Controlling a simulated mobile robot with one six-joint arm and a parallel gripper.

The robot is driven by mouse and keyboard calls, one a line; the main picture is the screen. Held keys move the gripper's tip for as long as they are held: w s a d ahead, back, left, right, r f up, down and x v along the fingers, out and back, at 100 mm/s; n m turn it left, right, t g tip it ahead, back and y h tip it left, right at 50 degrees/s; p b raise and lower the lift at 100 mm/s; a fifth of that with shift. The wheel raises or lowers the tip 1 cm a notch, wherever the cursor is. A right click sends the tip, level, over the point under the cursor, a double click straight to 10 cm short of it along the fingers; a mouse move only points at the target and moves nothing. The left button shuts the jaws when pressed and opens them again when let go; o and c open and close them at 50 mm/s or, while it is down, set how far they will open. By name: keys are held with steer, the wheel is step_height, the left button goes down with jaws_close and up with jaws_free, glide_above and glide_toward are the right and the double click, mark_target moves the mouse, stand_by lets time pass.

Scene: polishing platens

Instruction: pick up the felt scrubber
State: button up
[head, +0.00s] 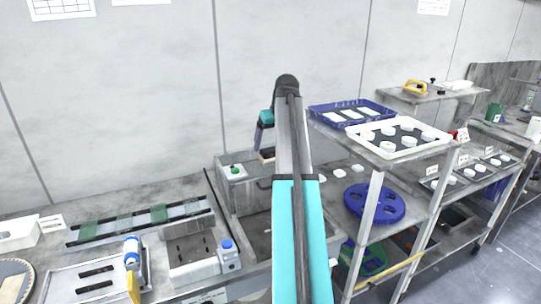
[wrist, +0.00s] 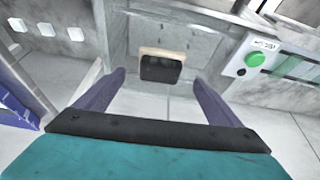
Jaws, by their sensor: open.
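The felt scrubber appears to be the small block with a dark face and a cream-tan edge (wrist: 161,67), in the upper middle of the wrist view. In the head view its tan and dark block (head: 267,155) shows just below my gripper, partly hidden by my arm. My gripper (wrist: 158,80) is open, its two purple fingers to the left and right of the block in the picture. The fingers look apart from it, with nothing between them. In the head view my gripper (head: 259,140) is partly hidden behind my arm.
A green button box (head: 234,171) stands left of the block; its button (wrist: 255,60) is at right in the wrist view. A metal sink (head: 257,232) lies below. A shelf at right holds a blue tray (head: 318,108), a white tray (head: 381,155) and a blue disc (head: 374,203).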

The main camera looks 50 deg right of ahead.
mark_target(270, 150)
steer(key=shift+f, duration=0.1)
steer(key=shift+p+x, duration=1.15)
steer(key=shift+x, duration=1.4)
steer(key=shift+w, duration=0.1)
steer(key=c, duration=1.2)
